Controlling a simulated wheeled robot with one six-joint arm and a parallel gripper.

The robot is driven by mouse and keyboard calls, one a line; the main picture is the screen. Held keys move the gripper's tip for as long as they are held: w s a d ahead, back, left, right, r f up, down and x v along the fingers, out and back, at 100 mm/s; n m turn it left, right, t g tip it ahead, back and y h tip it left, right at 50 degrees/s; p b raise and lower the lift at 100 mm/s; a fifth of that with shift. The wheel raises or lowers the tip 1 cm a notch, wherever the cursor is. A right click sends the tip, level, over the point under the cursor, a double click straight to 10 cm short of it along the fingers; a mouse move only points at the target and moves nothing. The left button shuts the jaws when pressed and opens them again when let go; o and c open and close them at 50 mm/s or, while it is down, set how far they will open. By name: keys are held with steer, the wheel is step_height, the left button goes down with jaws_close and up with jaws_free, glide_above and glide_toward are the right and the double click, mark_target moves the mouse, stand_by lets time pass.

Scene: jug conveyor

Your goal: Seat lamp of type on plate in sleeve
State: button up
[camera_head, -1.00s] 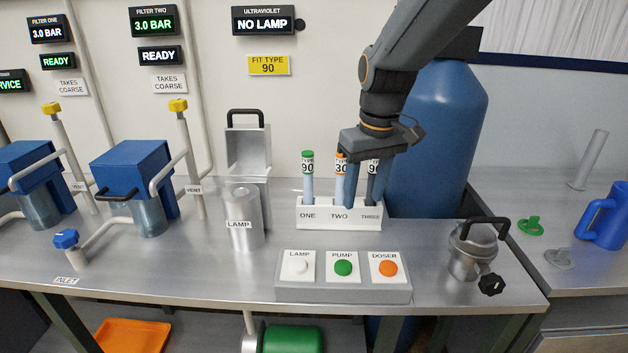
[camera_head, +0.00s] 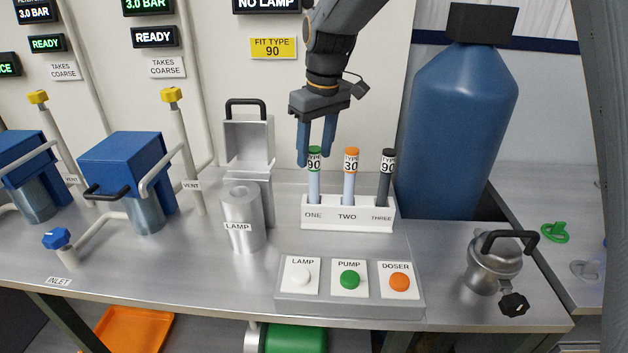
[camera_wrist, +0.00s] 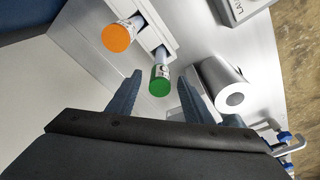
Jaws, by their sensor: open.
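The yellow plate (camera_head: 273,47) on the wall reads "FIT TYPE 90". A green-capped lamp marked 90 (camera_head: 314,178) stands in slot ONE of the white rack (camera_head: 348,225). It also shows in the wrist view (camera_wrist: 159,80). The orange-capped lamp marked 30 (camera_head: 351,175) is in slot TWO. A dark-capped lamp (camera_head: 387,177) marked 90 is in slot THREE. The metal sleeve labelled LAMP (camera_head: 241,220) stands left of the rack, its top opening showing in the wrist view (camera_wrist: 221,85). My gripper (camera_head: 315,160) is open, its fingers around or just above the green cap; contact cannot be told.
A raised metal cover with a black handle (camera_head: 247,140) stands behind the sleeve. A button panel (camera_head: 349,288) with LAMP, PUMP and DOSER lies in front of the rack. A lidded metal pot (camera_head: 490,265) is at right, and a blue tank (camera_head: 455,130) behind.

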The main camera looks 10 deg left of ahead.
mark_target(314, 186)
steer(key=shift+a+f, duration=0.1)
steer(key=shift+f, duration=1.1)
steer(key=shift+w, duration=0.1)
jaws_close()
